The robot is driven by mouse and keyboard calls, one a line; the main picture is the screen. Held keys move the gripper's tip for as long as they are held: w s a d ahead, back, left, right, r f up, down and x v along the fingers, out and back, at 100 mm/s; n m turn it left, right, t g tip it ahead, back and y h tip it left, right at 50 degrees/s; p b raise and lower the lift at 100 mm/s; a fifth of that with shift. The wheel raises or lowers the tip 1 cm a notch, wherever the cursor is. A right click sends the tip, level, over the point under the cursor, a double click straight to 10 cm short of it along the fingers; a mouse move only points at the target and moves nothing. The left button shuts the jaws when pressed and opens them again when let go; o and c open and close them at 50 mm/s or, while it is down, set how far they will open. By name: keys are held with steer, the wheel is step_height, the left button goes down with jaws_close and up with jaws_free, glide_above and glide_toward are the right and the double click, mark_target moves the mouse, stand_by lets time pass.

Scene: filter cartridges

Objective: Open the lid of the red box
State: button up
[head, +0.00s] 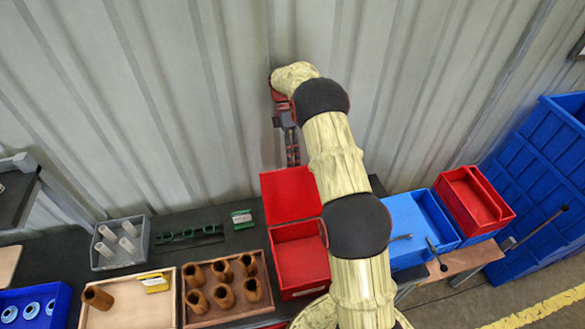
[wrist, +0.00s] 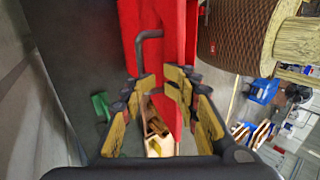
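The red box (head: 301,262) stands on the dark bench in the middle of the head view. Its red lid (head: 290,195) is raised at the back, and the inside of the box shows. My arm hides part of the box's right side. My gripper (head: 292,158) is above and behind the lid, pointing down. In the wrist view the red lid (wrist: 187,30) shows beyond my fingers, with a bent grey handle (wrist: 149,36) near the left fingertip. My gripper (wrist: 161,88) is open, with a gap between the fingers. I cannot tell whether a finger touches the lid or handle.
A corrugated wall (head: 170,90) rises close behind the bench. Left of the box are a wooden tray of brown cylinders (head: 222,270), a grey bin (head: 117,262) and a green packet (head: 242,217). Right are a blue bin (head: 408,220) and another red bin (head: 474,205).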

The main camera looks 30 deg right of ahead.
steer(key=shift+r, duration=2.35)
steer(key=shift+w, duration=0.1)
steer(key=s+a+r+m+t+h+b, duration=0.1)
steer(key=s+a+r+m+t+b, duration=0.25)
steer(key=s+a+b, duration=0.3)
steer(key=s+a+r+m+t+h+b, duration=0.1)
steer(key=s+a+r+m+t+b, duration=0.2)
steer(key=s+a+r+m+b, duration=0.25)
steer(key=s+a+f+m+t+b, duration=0.2)
steer(key=s+f+m+t+b, duration=0.1)
steer(key=s, duration=0.6)
steer(key=s+a+f+m+t+b, duration=0.2)
steer(key=s+f+t+b, duration=0.1)
steer(key=s+f+b, duration=0.3)
steer(key=s+f, duration=0.2)
steer(key=s, duration=0.1)
steer(key=shift+s+a+f+m, duration=0.15)
steer(key=shift+a+f+m, duration=0.1)
steer(key=shift+a+m, duration=0.15)
